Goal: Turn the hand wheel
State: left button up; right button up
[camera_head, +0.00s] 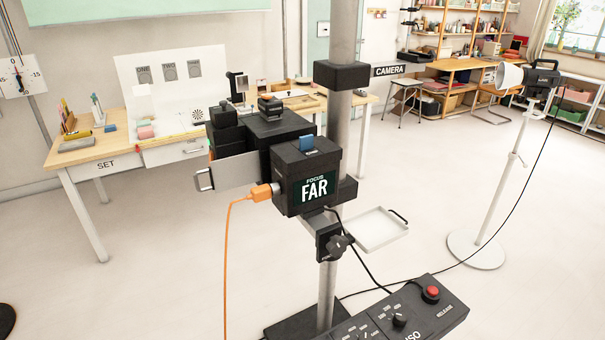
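A camera stand with a grey column (343,140) stands in the middle. A black lobed knob (338,247) sits on the clamp block low on the column; I cannot tell whether it is the hand wheel, and no plainer wheel shows. Above it a black camera box (307,175) carries a screen reading FOCUS FAR. A metal plate with a handle (228,174) sticks out to the left of the box. Neither of my grippers is in view.
A black control panel (405,318) with a red RELEASE button (431,293) is in front. A small white tray (374,229) is beside the column. An orange cable (226,260) hangs left. The SET table (77,168) and a lamp stand (492,205) are behind.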

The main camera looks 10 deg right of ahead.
aim_at(337, 245)
jog(key=i+j+z, duration=0.25)
jog(key=z, duration=0.15)
jog(key=i+j+z, duration=0.2)
jog(key=j+z, duration=0.25)
jog(key=l, duration=0.1)
